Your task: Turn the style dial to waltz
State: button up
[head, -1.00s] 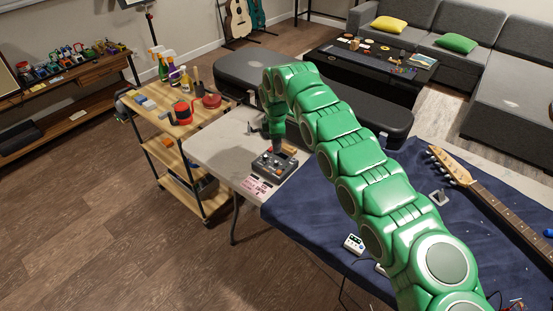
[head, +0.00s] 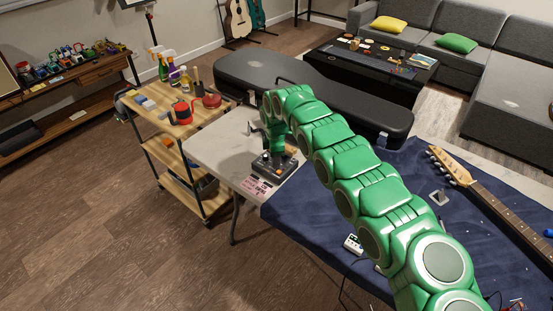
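A small dark grey box with knobs and orange parts (head: 268,170) sits on the pale table near its front edge. A pink printed card (head: 258,188) is at its front. The box may carry the style dial, but the dial and its markings are too small to read. My gripper (head: 275,151) points down from my green arm at the top of the box, over its back part. The fingertips are small and dark, and I cannot tell whether they are open or shut, or whether they touch a knob.
A black guitar case (head: 240,75) lies behind the box. A wooden cart (head: 158,123) with bottles and tools stands left of the table. A dark blue cloth (head: 320,212) covers the right side, with a guitar neck (head: 490,198) and a small white device (head: 353,243).

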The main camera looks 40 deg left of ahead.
grip_shut()
jog(key=shift+m, duration=0.3)
jog(key=m, duration=0.4)
jog(key=shift+m, duration=0.4)
jog(key=m, duration=0.3)
jog(key=shift+m, duration=0.3)
jog(key=m, duration=0.5)
jog(key=shift+f, duration=0.1)
jog(key=shift+m, duration=1.6)
